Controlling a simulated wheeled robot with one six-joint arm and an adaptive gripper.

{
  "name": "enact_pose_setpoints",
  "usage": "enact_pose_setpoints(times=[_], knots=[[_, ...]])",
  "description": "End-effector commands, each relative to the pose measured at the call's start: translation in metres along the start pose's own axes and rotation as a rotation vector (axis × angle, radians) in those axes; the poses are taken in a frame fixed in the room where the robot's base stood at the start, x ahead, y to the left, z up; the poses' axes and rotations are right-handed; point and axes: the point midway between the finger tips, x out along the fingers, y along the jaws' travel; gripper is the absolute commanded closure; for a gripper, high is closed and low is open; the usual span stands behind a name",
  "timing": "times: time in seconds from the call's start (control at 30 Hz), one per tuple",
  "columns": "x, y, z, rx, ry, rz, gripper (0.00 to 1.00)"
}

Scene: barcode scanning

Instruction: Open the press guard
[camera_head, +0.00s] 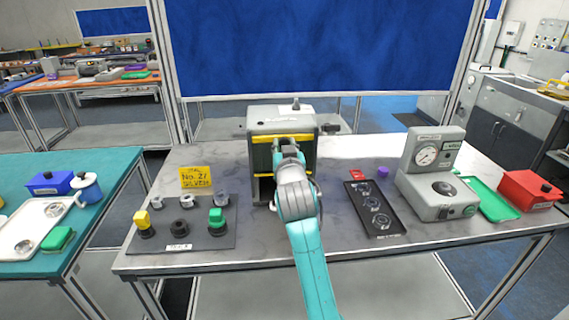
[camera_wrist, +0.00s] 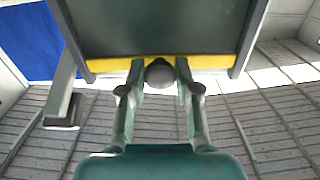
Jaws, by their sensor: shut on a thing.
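The press (camera_head: 283,117) is a grey box-like machine at the back middle of the table, with a yellow strip across its upper front. Its guard is a dark panel with a yellow lower edge, seen close up in the wrist view (camera_wrist: 160,28). In the head view my arm hides much of the guard and the press front. My gripper (camera_wrist: 160,82) is shut on the guard's round dark knob (camera_wrist: 160,73), with one finger on each side. A dark opening shows at the press front below the guard in the head view.
Left of the press lie a button panel (camera_head: 178,244) and a yellow note (camera_head: 195,178). To the right are a black tray (camera_head: 390,222), a gauge machine (camera_head: 433,175), a green tray (camera_head: 487,196) and a red box (camera_head: 530,190). The tabletop in front of the press is mostly clear.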

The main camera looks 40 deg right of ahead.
Motion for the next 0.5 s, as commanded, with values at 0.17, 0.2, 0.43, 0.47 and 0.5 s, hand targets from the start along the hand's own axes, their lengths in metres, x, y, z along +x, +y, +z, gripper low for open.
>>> enact_pose_setpoints(times=[0.17, 0.2, 0.43, 0.47, 0.5], knots=[[-0.0004, 0.0001, -0.0086, 0.000, 0.000, 0.000, 1.00], [-0.0004, 0.0001, -0.0084, 0.000, -0.001, 0.000, 1.00], [-0.0004, 0.0000, -0.0075, 0.000, -0.002, 0.000, 0.55], [-0.0004, 0.0000, -0.0075, 0.000, -0.002, 0.000, 0.48], [-0.0004, 0.0000, -0.0074, 0.000, -0.002, 0.000, 0.43]])
